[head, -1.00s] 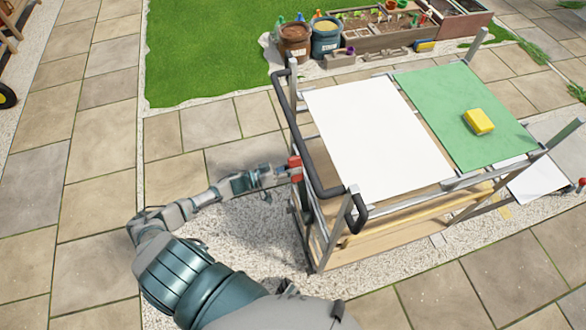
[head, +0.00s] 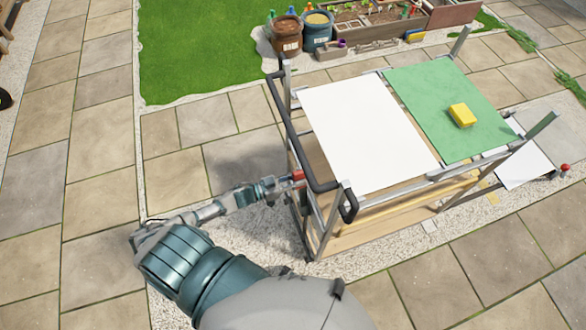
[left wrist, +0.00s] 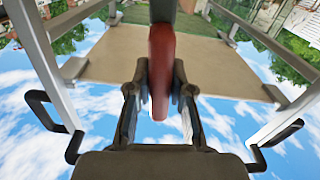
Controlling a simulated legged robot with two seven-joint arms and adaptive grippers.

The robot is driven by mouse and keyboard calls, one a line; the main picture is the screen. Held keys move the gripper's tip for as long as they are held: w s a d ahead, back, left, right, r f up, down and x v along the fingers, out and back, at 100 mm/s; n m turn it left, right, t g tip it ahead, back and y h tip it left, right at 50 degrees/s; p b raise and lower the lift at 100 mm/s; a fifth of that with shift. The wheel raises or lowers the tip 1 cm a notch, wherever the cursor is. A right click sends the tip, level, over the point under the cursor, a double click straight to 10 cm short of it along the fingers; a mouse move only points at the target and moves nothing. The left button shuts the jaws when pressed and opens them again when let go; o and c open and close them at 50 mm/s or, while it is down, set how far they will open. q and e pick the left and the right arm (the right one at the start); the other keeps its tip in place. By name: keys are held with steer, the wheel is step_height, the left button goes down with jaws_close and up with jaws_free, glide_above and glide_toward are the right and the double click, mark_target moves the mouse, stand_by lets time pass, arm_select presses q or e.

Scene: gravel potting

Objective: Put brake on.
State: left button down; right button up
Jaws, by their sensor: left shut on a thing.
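The cart (head: 322,230) has a metal frame, a black push handle (head: 298,140) and a wooden lower shelf. A red lever handle (head: 298,175) sits at its left end, below the push handle. My left gripper (head: 290,179) reaches it from the left and is shut on it. In the left wrist view, the red lever handle (left wrist: 161,60) lies between the two fingers of the left gripper (left wrist: 160,88), and its dark upper part runs out at the top. My right gripper is not in view.
A white board (head: 365,130) and a green board (head: 440,105) lie on the cart, with a yellow block (head: 462,115) on the green one. A red knob (head: 565,168) shows at the far right. Buckets (head: 286,33) and planters stand behind.

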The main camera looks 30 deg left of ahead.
arm_select(q)
steer(key=s+d+f+m+p, duration=0.1)
steer(key=s+d+f+m, duration=0.2)
steer(key=s+d+m, duration=0.4)
steer(key=s+d, duration=0.2)
steer(key=d, duration=0.1)
steer(key=shift+s+d+m+p, duration=0.2)
steer(key=shift+d+m+p, duration=0.1)
steer(key=shift+d, duration=0.1)
steer(key=shift+f, duration=0.1)
steer(key=c, duration=1.1)
jaws_free()
steer(key=shift+o, duration=0.3)
steer(key=v, duration=1.2)
